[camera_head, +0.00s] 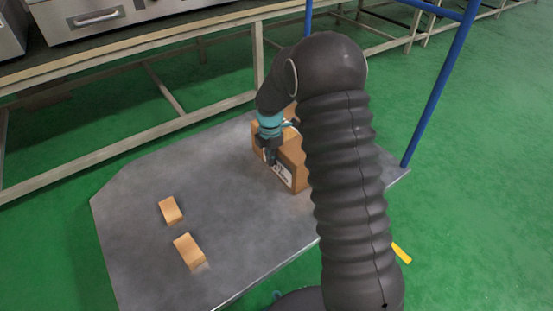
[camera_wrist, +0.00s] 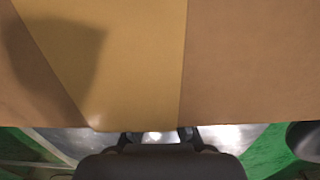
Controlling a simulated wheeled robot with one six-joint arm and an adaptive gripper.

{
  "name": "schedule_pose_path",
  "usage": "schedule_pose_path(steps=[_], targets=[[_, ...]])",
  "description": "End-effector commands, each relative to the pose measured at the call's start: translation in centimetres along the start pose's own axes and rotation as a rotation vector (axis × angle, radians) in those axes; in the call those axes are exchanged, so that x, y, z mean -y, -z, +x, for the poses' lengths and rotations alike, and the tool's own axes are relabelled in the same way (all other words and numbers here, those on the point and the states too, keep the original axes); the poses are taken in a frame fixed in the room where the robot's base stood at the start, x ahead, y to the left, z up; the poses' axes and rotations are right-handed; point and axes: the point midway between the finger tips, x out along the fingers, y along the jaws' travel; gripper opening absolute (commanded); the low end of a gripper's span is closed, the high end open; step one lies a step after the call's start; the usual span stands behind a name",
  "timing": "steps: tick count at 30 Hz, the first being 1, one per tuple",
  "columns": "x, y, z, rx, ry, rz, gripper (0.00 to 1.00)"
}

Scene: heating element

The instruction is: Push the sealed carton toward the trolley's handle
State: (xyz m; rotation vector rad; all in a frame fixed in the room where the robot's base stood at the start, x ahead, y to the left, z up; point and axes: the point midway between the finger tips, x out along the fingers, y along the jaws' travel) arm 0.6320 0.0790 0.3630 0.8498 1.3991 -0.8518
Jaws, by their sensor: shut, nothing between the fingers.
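The sealed carton (camera_head: 292,165) is a brown box with a white label on its side. It stands on the trolley's grey platform (camera_head: 230,215), and my arm hides its right part. The trolley's blue handle (camera_head: 440,85) rises at the right and back. My gripper (camera_head: 272,158) is shut and empty, pointing down at the carton's left side; I cannot tell whether it touches. In the wrist view the carton (camera_wrist: 240,60) fills the upper part, with a lighter tape strip across it and a dark shadow. The gripper's fingers (camera_wrist: 157,137) show just below the carton's edge.
Two small brown boxes (camera_head: 171,210) (camera_head: 189,251) lie on the platform's left part, clear of the carton. A metal-framed bench (camera_head: 130,65) with appliances stands behind the trolley. A yellow mark (camera_head: 401,253) is on the green floor at right.

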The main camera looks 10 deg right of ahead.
Motion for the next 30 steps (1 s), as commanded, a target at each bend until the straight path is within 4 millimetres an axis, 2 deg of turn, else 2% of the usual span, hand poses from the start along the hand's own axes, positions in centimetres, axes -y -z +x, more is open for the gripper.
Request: schedule_pose_path(steps=[11,14,19,24,30], targets=[[0.0,-0.1,0.0,0.001,-0.002,0.004,0.00],[-0.1,0.7,0.0,0.001,-0.002,0.003,0.00],[-0.5,3.5,-0.1,0.001,-0.002,0.000,0.00],[-0.5,3.3,-3.9,0.002,-0.006,0.008,0.00],[-0.4,3.0,-7.5,0.002,-0.004,0.012,0.00]])
